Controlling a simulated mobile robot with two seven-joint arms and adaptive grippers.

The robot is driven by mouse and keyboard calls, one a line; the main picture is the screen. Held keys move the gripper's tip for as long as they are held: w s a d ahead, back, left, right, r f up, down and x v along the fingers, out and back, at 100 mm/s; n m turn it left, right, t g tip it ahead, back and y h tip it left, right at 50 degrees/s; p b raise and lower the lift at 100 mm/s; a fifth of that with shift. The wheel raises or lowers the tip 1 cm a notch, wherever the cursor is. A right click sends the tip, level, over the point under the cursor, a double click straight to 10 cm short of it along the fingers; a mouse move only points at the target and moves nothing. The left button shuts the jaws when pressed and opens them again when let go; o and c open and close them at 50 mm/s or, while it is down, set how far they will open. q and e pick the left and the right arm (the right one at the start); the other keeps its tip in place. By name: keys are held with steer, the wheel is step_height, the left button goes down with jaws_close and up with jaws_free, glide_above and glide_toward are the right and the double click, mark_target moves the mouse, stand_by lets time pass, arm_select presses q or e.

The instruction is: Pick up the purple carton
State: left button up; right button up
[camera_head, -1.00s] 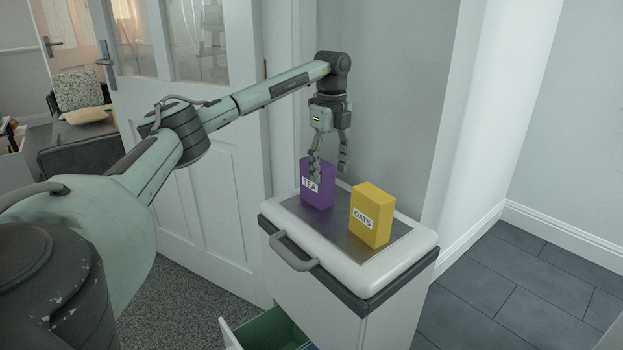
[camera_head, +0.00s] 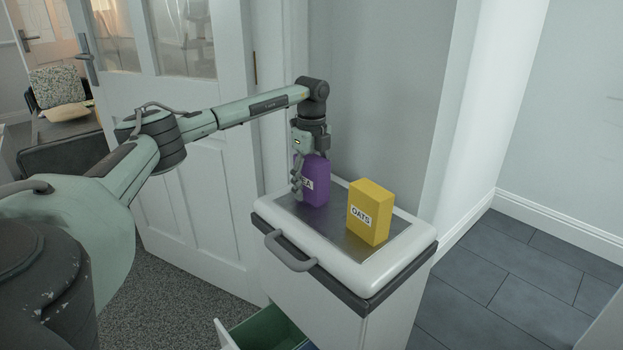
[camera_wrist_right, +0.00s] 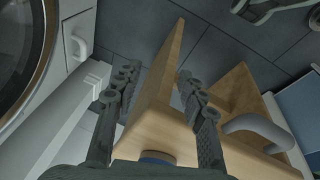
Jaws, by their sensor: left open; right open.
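The purple carton (camera_head: 315,182) stands upright on the metal top of the white cabinet in the head view, its white TEA label partly covered by a finger. My left gripper (camera_head: 302,186) has come down over the carton from above. One finger shows in front of its left side; the other finger is hidden behind the carton. The jaws are open around it, and I cannot tell whether they touch it. My right gripper (camera_wrist_right: 158,110) is open in the right wrist view, low over the floor area, away from the carton.
A yellow OATS carton (camera_head: 370,212) stands close to the right of the purple one. The cabinet's white rim (camera_head: 372,278) has a handle in front, with an open green drawer (camera_head: 266,329) below. A wooden board (camera_wrist_right: 160,100) shows between my right fingers.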

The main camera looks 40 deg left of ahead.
arm_select(q)
steer(key=shift+f, duration=0.3)
steer(key=shift+c, duration=0.6)
steer(key=c, duration=1.1)
steer(key=shift+c, duration=0.2)
steer(key=shift+r, duration=0.1)
